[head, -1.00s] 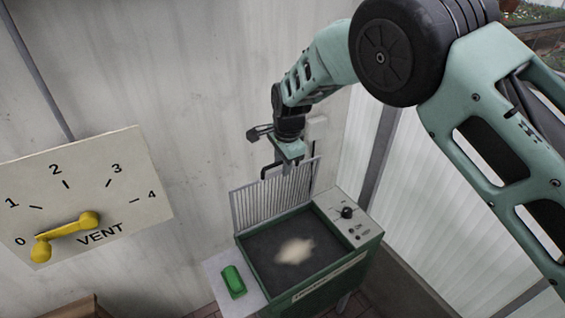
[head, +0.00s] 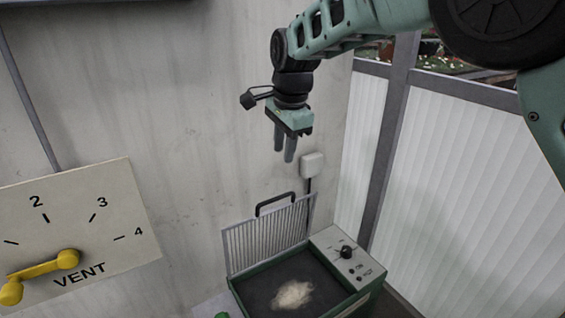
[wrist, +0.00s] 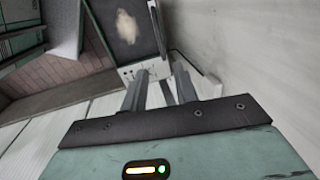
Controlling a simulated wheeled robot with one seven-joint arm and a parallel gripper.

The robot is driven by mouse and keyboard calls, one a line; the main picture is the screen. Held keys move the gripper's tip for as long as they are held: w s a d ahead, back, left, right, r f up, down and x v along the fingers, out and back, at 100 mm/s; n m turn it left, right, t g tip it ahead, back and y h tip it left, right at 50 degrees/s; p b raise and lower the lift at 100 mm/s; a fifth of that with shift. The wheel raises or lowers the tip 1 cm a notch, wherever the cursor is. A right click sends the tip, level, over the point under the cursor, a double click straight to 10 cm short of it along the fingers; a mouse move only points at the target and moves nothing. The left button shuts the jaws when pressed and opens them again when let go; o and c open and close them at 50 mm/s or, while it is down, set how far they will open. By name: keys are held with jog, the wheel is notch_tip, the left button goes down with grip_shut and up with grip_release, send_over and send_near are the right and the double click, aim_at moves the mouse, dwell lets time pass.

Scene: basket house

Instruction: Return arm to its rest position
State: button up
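My gripper (head: 284,154) hangs fingers down in the head view, in front of the grey wall and above the green box. Its two fingers stand a little apart with nothing between them. The wrist view also shows my gripper (wrist: 163,72) with a clear gap between its fingers. My arm reaches in from the upper right, clear of the box.
The green box (head: 243,303) has a dark bed with a pale patch (head: 293,294), a ribbed lid (head: 268,240) standing up behind, and a knob panel (head: 335,250). A VENT dial plate (head: 120,215) with a yellow lever (head: 42,275) is at left. Translucent panels stand at right.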

jog(key=shift+r, duration=0.2)
jog(key=s+d+f+n, duration=0.1)
jog(key=s+d+n, duration=0.4)
jog(key=s, duration=0.6)
jog(key=s+d+f+n+g, duration=0.1)
jog(key=s+d+n, duration=0.5)
jog(key=s, duration=0.6)
jog(key=s+d+f+n, duration=0.3)
jog(key=s+d+n, duration=0.2)
jog(key=s+n, duration=0.3)
jog(key=s, duration=0.4)
jog(key=shift+s+d+f+g, duration=0.15)
jog(key=shift+f+g, duration=0.1)
jog(key=shift+g, duration=0.05)
